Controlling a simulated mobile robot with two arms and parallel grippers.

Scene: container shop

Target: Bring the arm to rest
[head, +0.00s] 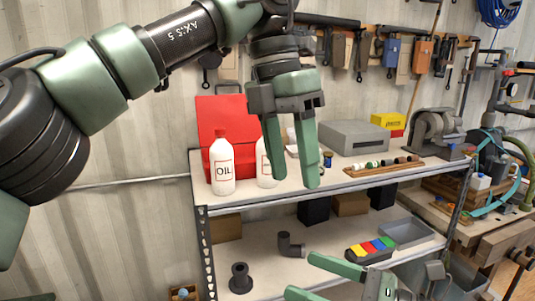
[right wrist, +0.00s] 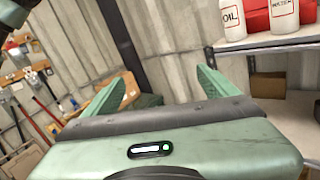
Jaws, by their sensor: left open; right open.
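My left gripper (head: 291,183) hangs from its arm in the upper middle of the head view, fingers pointing down and spread apart, with nothing between them. It is in front of the shelf unit and partly hides a second white bottle. My right gripper (head: 300,276) is at the bottom of the head view, in front of the lower shelf, its fingers pointing left. In the right wrist view its two fingers (right wrist: 160,85) stand wide apart with nothing between them.
A white oil bottle (head: 222,167) and a red case (head: 215,117) stand on the upper shelf (head: 330,181), with a grey box (head: 354,138) behind. The lower shelf holds black pipe fittings (head: 240,278), a block with coloured pieces (head: 370,249) and a grey tray (head: 408,233). A workbench is at right.

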